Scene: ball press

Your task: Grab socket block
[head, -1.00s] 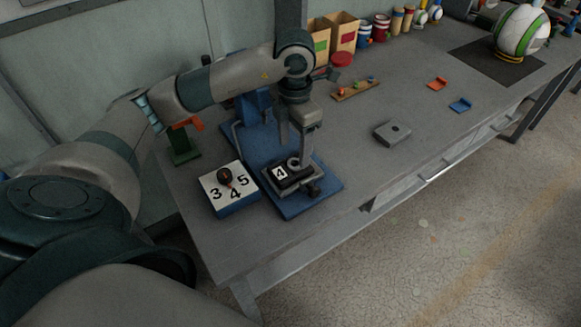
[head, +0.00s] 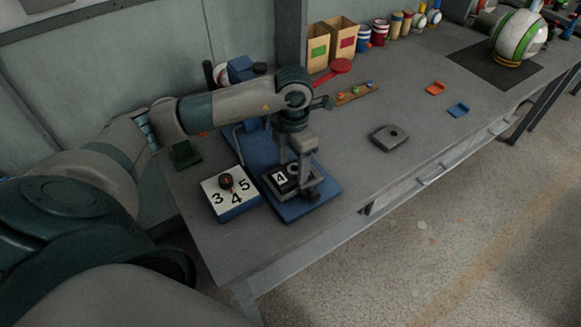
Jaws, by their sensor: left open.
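A dark block with a white "4" label (head: 280,178) sits on the blue base of the press (head: 322,203); a ring-like socket shows beside the label. This looks like the socket block. My left gripper (head: 295,172) is open, pointing down right over the socket side of this block. Its fingers partly hide the block, and I cannot tell whether they touch it. A separate flat grey block with a hole (head: 385,144) lies on the table to the right. My right gripper is not in view.
A white-topped blue box with numbers (head: 218,207) and a dark knob stands just left of the press. A red-handled lever (head: 340,66) and a small wooden rack (head: 357,93) are behind. Orange (head: 435,89) and blue (head: 458,110) pieces lie right.

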